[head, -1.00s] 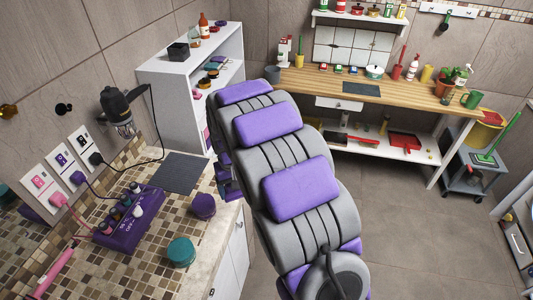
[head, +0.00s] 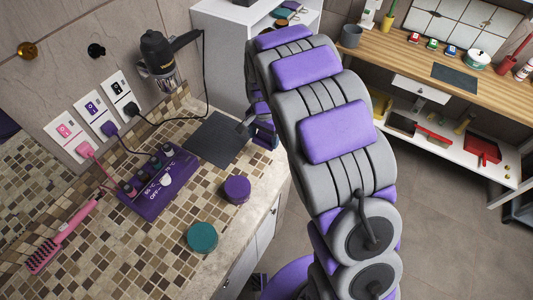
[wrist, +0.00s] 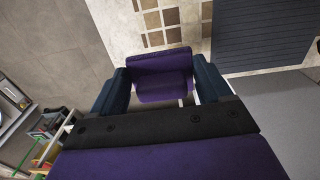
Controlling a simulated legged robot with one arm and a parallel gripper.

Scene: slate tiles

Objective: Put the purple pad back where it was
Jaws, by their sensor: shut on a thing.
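My gripper (wrist: 163,88) shows in the wrist view, its two dark jaws on either side of a dark purple pad (wrist: 162,72). The jaws are shut on the pad, and it is held near the light edge of the tiled counter. In the head view my arm covers most of the gripper, and I cannot make out the pad clearly there. The dark grey mat (head: 217,139) lies on the counter (head: 128,228) just left of the gripper; it also shows at upper right in the wrist view (wrist: 262,35).
A purple round container (head: 236,189) and a teal one (head: 202,237) stand near the counter's front edge. A purple power box (head: 160,186) with cords, a pink brush (head: 63,236) and a wall-hung dryer (head: 160,60) are at left. A wooden workbench (head: 450,80) stands at back right.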

